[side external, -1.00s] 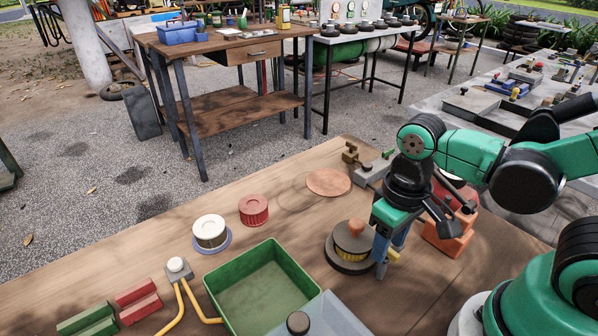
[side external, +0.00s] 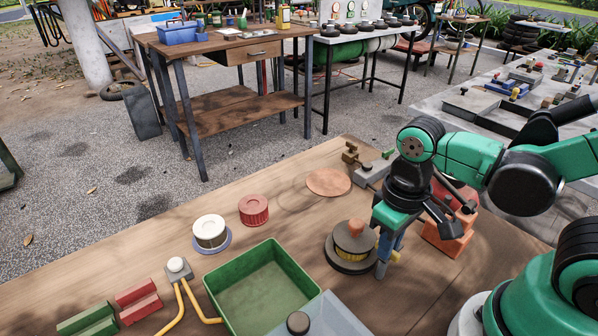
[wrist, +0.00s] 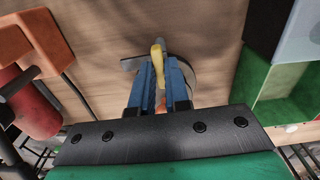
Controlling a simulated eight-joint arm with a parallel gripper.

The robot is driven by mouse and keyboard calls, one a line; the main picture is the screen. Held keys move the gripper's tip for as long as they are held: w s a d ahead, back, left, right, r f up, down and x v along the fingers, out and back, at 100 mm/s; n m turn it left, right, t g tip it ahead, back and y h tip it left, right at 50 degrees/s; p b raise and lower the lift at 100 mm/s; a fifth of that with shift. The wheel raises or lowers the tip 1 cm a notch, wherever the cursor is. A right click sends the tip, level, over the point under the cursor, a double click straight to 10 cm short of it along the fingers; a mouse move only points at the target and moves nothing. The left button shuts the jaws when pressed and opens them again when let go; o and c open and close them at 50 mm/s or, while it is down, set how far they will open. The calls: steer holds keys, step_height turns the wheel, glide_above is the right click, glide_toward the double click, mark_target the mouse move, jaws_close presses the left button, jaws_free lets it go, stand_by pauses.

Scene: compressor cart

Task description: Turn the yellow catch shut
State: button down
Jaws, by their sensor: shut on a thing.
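The yellow catch (wrist: 157,58) stands between the two blue fingers of my gripper (wrist: 159,68) in the wrist view, and the fingers are shut on it. It lies at the edge of a round dark grey housing, mostly hidden behind the fingers and partly showing as a curved rim in the wrist view. In the side view the housing (side external: 345,262) sits on the wooden bench with a yellow ribbed band and an orange-brown knob (side external: 357,227) on top. My gripper (side external: 382,270) points down at its right side. The catch's exact angle is hard to tell.
A green tray (side external: 236,262) stands in front and left of the housing. An orange block stand (side external: 447,240) is close to the right of my gripper. A red cap (side external: 254,210) and a white cap (side external: 210,231) lie farther left. A copper-coloured disc (side external: 328,182) lies behind.

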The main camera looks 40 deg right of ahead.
steer(key=n, duration=0.4)
steer(key=shift+n, duration=0.3)
steer(key=n, duration=0.8)
steer(key=shift+n, duration=2.3)
steer(key=c, duration=0.9)
jaws_free()
steer(key=shift+o, duration=0.2)
steer(key=shift+r, duration=0.15)
